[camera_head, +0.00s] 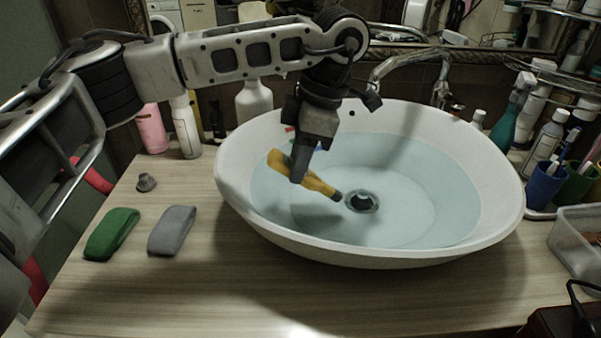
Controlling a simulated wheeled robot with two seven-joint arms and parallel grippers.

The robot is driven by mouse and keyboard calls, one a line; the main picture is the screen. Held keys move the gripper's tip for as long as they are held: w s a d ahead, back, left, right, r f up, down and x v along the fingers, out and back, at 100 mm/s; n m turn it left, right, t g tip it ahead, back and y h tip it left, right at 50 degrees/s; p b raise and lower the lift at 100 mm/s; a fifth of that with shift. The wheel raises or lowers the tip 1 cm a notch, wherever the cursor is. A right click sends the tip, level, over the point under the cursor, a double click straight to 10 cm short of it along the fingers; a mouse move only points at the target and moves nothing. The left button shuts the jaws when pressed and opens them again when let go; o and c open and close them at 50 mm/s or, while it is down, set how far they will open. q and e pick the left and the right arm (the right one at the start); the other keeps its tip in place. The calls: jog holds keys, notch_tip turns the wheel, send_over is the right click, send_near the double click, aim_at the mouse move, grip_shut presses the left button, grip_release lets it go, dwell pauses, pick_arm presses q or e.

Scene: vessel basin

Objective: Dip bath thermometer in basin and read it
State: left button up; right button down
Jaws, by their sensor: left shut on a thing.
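The white oval basin (490,225) stands on the wooden counter and holds pale blue water (420,195). A round dark drain (361,201) shows at its bottom. My left gripper (301,170) reaches over the basin from the left and points down. It is shut on a yellow thermometer (315,184) with a dark tip. The thermometer lies tilted, its dark tip toward the drain. I cannot tell from this view how deep it is in the water. The gripper hides its middle part. My right gripper is not in view.
A green block (111,234), a grey block (172,231) and a small grey stopper (146,182) lie left of the basin. Bottles (186,127) stand behind. A faucet (413,58) arches at the back. Cups (545,186) and a clear bin (575,238) stand right. The front counter is clear.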

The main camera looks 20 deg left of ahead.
pick_arm(q)
notch_tip(320, 180, up, 2)
jog(key=shift+r+p, duration=0.1)
jog(key=shift+p, duration=0.7)
notch_tip(320, 180, up, 2)
jog(key=shift+r+p, duration=0.15)
jog(key=shift+p, duration=0.6)
notch_tip(320, 180, up, 3)
jog(key=shift+f+p, duration=0.1)
jog(key=shift+p, duration=0.95)
notch_tip(320, 180, up, 4)
jog(key=p, duration=0.3)
jog(key=shift+r, duration=0.2)
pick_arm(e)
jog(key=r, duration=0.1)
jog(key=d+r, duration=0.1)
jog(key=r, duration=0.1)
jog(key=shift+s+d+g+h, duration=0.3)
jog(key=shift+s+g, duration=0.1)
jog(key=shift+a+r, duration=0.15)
